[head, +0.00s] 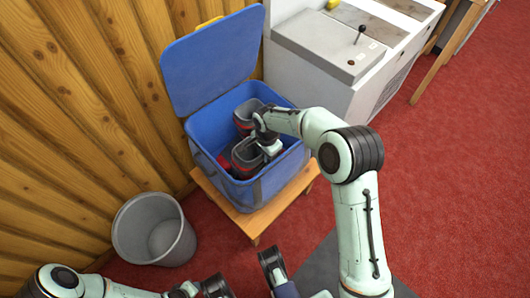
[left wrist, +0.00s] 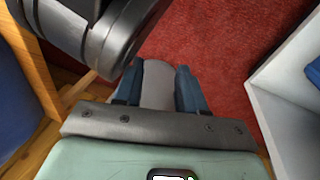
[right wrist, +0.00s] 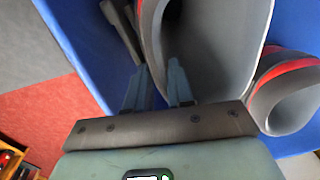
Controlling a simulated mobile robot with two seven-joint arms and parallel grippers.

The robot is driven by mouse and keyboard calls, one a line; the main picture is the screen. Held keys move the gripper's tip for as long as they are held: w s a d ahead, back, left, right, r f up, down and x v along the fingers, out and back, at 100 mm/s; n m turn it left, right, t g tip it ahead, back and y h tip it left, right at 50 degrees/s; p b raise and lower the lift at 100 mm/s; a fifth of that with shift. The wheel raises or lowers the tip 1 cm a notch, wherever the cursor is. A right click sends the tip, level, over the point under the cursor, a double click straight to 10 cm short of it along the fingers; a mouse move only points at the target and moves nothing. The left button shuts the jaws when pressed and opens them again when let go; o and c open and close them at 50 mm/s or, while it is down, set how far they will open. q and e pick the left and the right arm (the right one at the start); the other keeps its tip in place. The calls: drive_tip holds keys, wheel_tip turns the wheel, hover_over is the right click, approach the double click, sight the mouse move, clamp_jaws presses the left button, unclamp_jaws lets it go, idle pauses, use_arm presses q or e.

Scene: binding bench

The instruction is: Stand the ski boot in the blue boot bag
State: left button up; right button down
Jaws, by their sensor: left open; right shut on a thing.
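The blue boot bag (head: 275,190) stands open, its lid (head: 212,60) tipped back. Two grey boots with red trim are inside it, their openings facing up. My right gripper (right wrist: 160,88) is shut on the cuff wall of the nearer ski boot (head: 246,157), which also fills the middle of the right wrist view (right wrist: 208,50). Whether its sole touches the bag's floor is hidden. The other boot (head: 246,112) is behind it, at the right in the right wrist view (right wrist: 292,95). My left gripper (left wrist: 157,88) is open, low in front of the bag.
The bag rests on a low wooden stool (head: 241,221). A grey bin (head: 155,229) stands at its left, near the plank wall (head: 70,120). A pale bench unit (head: 318,52) is behind at the right. Red floor (head: 450,190) is clear at the right.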

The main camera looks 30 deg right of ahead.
drive_tip(key=shift+w+r, duration=0.1)
drive_tip(key=c, duration=1)
unclamp_jaws()
drive_tip(key=shift+o, duration=0.5)
drive_tip(key=shift+s+f, duration=0.2)
wheel_tip(320, 180, up, 6)
drive_tip(key=shift+r+p, duration=0.1)
drive_tip(key=shift+p, duration=0.8)
use_arm(q)
drive_tip(key=shift+t+h, duration=0.3)
drive_tip(key=r, duration=0.1)
drive_tip(key=d+r+p, duration=0.1)
drive_tip(key=r, duration=0.1)
drive_tip(key=d+r+p, duration=0.1)
drive_tip(key=r, duration=0.1)
drive_tip(key=shift+w+r, duration=0.15)
drive_tip(key=shift+w, duration=0.15)
use_arm(e)
wheel_tip(320, 180, up, 8)
drive_tip(key=shift+s+f, duration=0.25)
use_arm(q)
drive_tip(key=shift+s, duration=0.1)
use_arm(e)
drive_tip(key=shift+d, duration=0.1)
